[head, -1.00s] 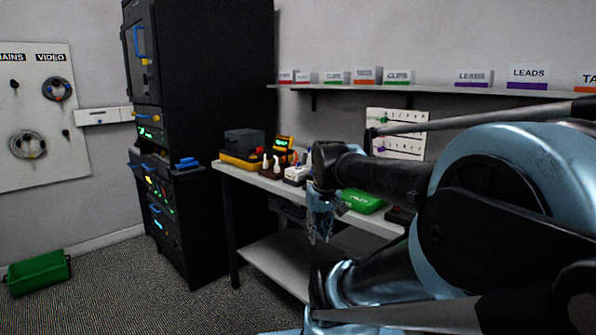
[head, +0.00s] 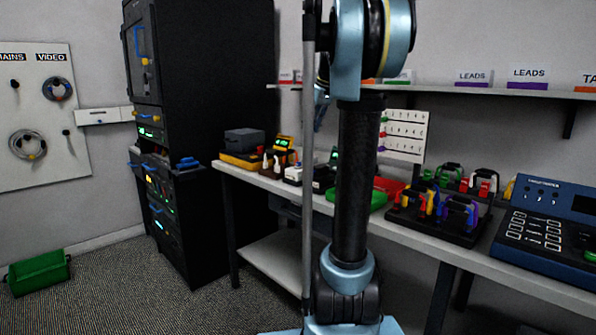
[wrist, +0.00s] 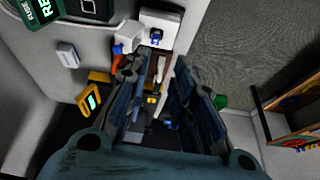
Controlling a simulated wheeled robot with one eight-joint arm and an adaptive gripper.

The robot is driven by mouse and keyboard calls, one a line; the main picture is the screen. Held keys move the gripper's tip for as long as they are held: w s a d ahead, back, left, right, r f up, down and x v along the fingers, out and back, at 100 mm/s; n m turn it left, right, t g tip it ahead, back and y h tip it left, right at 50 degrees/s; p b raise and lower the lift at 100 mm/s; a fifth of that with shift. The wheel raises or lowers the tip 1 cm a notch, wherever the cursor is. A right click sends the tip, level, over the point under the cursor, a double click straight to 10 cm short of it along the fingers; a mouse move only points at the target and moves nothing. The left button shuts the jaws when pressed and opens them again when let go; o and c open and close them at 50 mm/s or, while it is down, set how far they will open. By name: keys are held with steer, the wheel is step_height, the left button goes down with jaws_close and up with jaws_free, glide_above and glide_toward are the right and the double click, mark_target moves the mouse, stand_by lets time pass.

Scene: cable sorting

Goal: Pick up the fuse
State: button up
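I cannot pick out the fuse with certainty in either view. In the wrist view a small blue piece (wrist: 156,37) sits on a white block (wrist: 172,22) just beyond my fingertips; it is too small to identify. In the head view my gripper (head: 320,108) is raised above the bench, mostly hidden behind my arm.
The bench (head: 415,230) holds a yellow-based tester (head: 243,158), a green case (head: 362,203), a rack of coloured clamps (head: 437,225) and a blue console (head: 550,222). A labelled shelf (head: 500,91) runs above. A black cabinet (head: 215,90) stands left; a green bin (head: 40,272) is on the floor.

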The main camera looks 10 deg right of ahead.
steer(key=w, duration=0.2)
glide_toward(298, 167)
steer(key=shift+w+f, duration=0.1)
steer(key=shift+w, duration=0.95)
steer(key=shift+s+x, duration=0.2)
steer(key=shift+x, duration=3.05)
steer(key=shift+a, duration=0.1)
steer(key=c, duration=0.5)
